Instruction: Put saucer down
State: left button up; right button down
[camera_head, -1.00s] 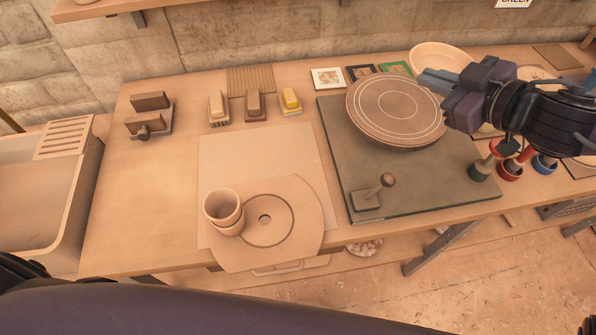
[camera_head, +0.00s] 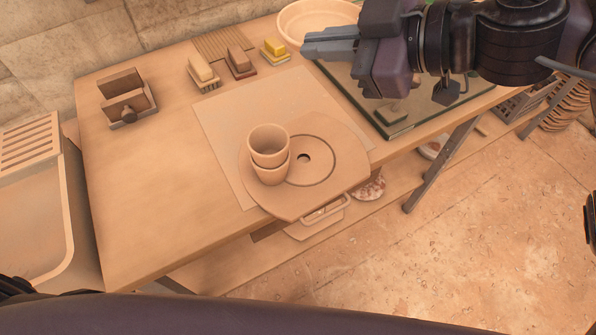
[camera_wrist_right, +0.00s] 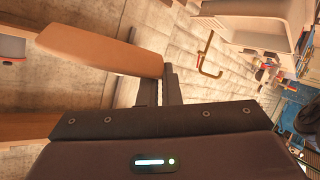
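The saucer (camera_head: 318,14) is a pale, round, shallow dish at the top of the head view. My right gripper (camera_head: 308,46) comes in from the right with its grey fingers at the saucer's near edge. It looks shut on the saucer, holding it above the back of the table. In the right wrist view the saucer (camera_wrist_right: 100,50) shows as an orange-brown slab, nearly edge-on, its end at the fingertips (camera_wrist_right: 160,74). The contact itself is partly hidden. My left gripper is out of view.
Two stacked cups (camera_head: 268,150) stand on a round-sided board (camera_head: 335,180) at the table's front edge. Brushes (camera_head: 238,62) and a wooden block holder (camera_head: 125,98) stand behind. My right arm covers much of the green mat (camera_head: 395,131). The table's left part (camera_head: 160,180) is clear.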

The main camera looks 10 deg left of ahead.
notch_tip(320, 180, down, 7)
jog(key=b, duration=0.4)
send_over(315, 179)
notch_tip(315, 179, down, 13)
jog(key=shift+f, duration=0.2)
notch_tip(315, 179, down, 2)
jog(key=shift+f, duration=0.15)
jog(key=shift+f+b, duration=0.25)
jog(key=shift+b, duration=0.05)
notch_tip(315, 179, down, 4)
jog(key=shift+r+b, duration=0.25)
jog(key=shift+b, duration=0.1)
jog(key=shift+f, duration=0.4)
jog(key=c, duration=2.1)
grip_release()
jog(key=shift+f, duration=0.15)
jog(key=o, duration=0.5)
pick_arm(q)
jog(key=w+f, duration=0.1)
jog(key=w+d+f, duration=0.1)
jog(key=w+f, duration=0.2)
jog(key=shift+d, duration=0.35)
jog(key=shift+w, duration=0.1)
